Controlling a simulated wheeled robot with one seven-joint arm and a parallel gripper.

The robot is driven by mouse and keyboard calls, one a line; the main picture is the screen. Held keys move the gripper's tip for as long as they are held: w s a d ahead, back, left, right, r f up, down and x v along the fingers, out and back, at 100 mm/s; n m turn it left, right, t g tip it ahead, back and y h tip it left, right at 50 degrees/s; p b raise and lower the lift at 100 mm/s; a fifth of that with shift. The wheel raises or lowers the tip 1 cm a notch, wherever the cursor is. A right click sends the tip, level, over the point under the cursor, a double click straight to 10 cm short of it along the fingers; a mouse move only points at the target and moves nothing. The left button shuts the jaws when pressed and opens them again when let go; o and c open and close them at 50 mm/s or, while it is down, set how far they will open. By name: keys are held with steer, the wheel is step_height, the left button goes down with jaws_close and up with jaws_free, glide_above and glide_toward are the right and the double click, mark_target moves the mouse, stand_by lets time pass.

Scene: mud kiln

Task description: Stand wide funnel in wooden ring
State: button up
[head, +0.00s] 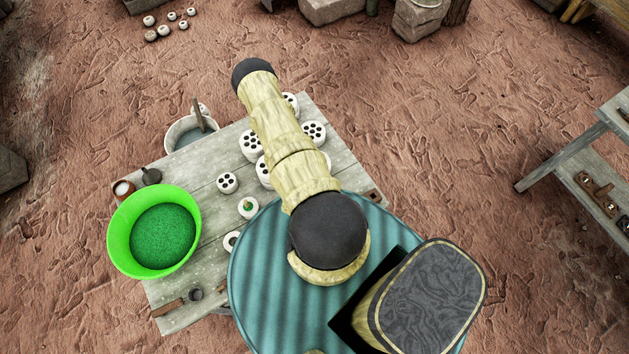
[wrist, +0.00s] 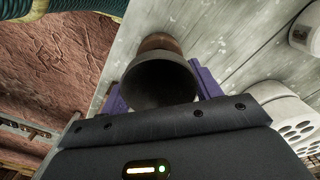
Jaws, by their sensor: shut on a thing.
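In the wrist view, a dark, wide-mouthed piece, taken to be the wide funnel (wrist: 160,82), sits between the purple fingers of my gripper (wrist: 160,92). The gripper is shut on it, and its open mouth faces the camera. A brown rounded part (wrist: 159,42) shows just beyond it; I cannot tell whether it belongs to the funnel or is the wooden ring. The funnel's far end is hidden. In the head view my arm covers the gripper and the funnel. I cannot make out the wooden ring for certain there.
A grey plank table (head: 210,200) carries several white pieces with dark holes (head: 228,183). A bucket (head: 174,133) stands behind. Similar white blocks (wrist: 290,118) are right of my gripper.

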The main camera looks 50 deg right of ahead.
steer(key=shift+f, duration=0.35)
stand_by(0.4)
steer(key=o, duration=1.1)
steer(key=shift+c, duration=0.2)
step_height(320, 180, up, 7)
steer(key=p, duration=0.5)
stand_by(0.6)
steer(key=w+a+r+n+t+b, duration=0.15)
steer(key=w+r+n+b, duration=0.45)
steer(key=w+r, duration=1)
steer(key=a+r+n+b, duration=0.2)
steer(key=a+r, duration=0.3)
steer(key=r, duration=0.3)
steer(key=s+a+r+n+t+b, duration=0.1)
steer(key=a+r+n+b, duration=0.2)
steer(key=r, duration=0.5)
steer(key=shift+s+a+n, duration=0.25)
steer(key=shift+a+n, duration=0.25)
steer(key=shift+a, duration=0.65)
steer(key=shift+r, duration=0.15)
